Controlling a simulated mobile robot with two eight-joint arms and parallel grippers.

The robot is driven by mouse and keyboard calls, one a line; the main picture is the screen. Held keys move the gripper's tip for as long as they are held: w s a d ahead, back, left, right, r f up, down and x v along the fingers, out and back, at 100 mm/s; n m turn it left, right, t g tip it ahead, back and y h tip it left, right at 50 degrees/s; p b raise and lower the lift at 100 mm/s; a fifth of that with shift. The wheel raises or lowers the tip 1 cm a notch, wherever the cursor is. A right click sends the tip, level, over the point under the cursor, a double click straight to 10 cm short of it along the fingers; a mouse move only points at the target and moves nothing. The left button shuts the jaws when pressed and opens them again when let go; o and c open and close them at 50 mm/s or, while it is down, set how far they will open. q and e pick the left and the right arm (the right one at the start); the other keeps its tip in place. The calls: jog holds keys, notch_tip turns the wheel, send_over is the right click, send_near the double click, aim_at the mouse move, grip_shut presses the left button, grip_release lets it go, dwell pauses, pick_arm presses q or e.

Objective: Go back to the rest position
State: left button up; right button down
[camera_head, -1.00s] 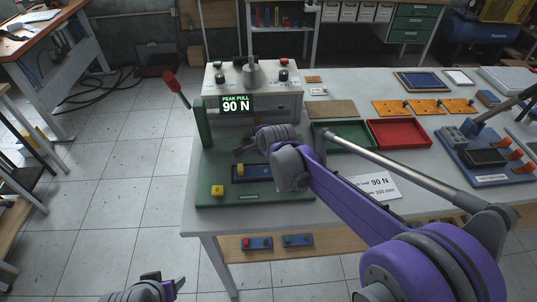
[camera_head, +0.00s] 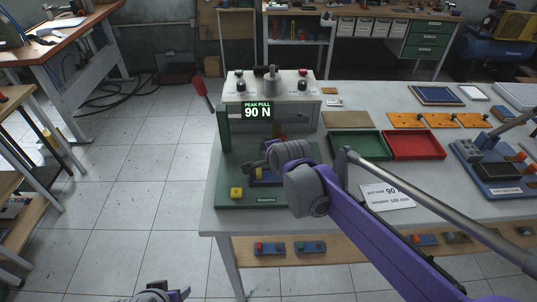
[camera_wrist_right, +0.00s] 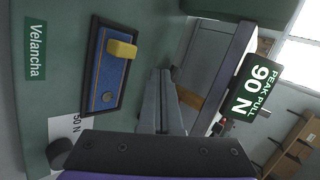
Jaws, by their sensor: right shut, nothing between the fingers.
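My right gripper (camera_head: 248,169) is shut and empty, above the green base plate (camera_head: 228,200) of the pull-test rig. Its shut fingers also show in the right wrist view (camera_wrist_right: 165,98), beside a blue plate with a yellow block (camera_wrist_right: 122,50). In the head view the gripper and wrist partly hide that blue plate (camera_head: 262,183). The rig's display (camera_head: 257,111) reads PEAK PULL 90 N. My left gripper (camera_head: 170,295) shows only partly at the bottom edge, and its jaws are unclear.
A yellow block (camera_head: 236,193) sits on the base plate's front left. A red-knobbed lever (camera_head: 201,88) stands on the rig's left. Green tray (camera_head: 358,146) and red tray (camera_head: 414,145) lie on the table to the right. Open floor (camera_head: 150,190) lies left of the table.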

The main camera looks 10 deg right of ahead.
jog(key=s+d+n, duration=0.1)
jog(key=s+n, duration=0.1)
jog(key=s, duration=0.3)
jog(key=s+d+n+g, duration=0.1)
jog(key=s+d+n, duration=0.1)
jog(key=s, duration=0.4)
jog(key=s+d+f+n+h+p, duration=0.1)
jog(key=s+d+n, duration=0.1)
jog(key=s+n, duration=0.2)
jog(key=shift+s+d+g, duration=0.1)
jog(key=shift+s+g, duration=0.3)
jog(key=shift+s, duration=0.8)
jog(key=s+d+f+n+g, duration=0.1)
jog(key=s+f+n, duration=0.2)
jog(key=s, duration=0.3)
jog(key=s+d+f+n+g, duration=0.1)
jog(key=s+d+f+n, duration=0.1)
jog(key=s+f+n, duration=0.2)
jog(key=s+n, duration=0.1)
jog(key=s, duration=0.1)
jog(key=shift+s+d+h, duration=0.15)
jog(key=shift+s+h, duration=0.15)
jog(key=shift+s, duration=0.1)
